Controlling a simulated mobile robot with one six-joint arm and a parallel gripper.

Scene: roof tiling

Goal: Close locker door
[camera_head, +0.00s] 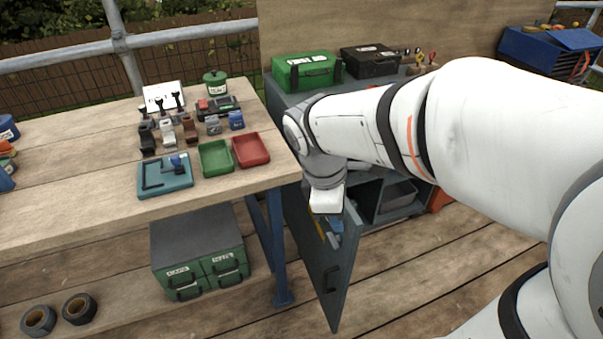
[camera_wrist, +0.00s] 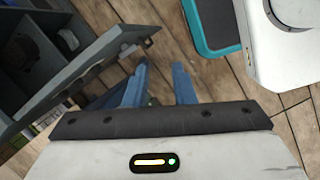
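The grey locker (camera_head: 408,208) stands under the bench at the right of the wooden table, its shelves showing. My gripper (camera_head: 334,228) is at the upper part of the door in the head view, pointing down. In the wrist view my gripper (camera_wrist: 160,72) has two blue fingers apart with nothing between them. The door (camera_wrist: 88,68) lies beside the left finger in that view; I cannot tell whether they touch.
The wooden table (camera_head: 60,160) bears a teal tray (camera_head: 165,178), a green tray (camera_head: 215,158) and a red tray (camera_head: 251,150). Its blue leg (camera_head: 277,250) stands left of the door. A green drawer box (camera_head: 198,250) sits on the lower shelf. Open plank floor (camera_head: 430,265) lies right of the door.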

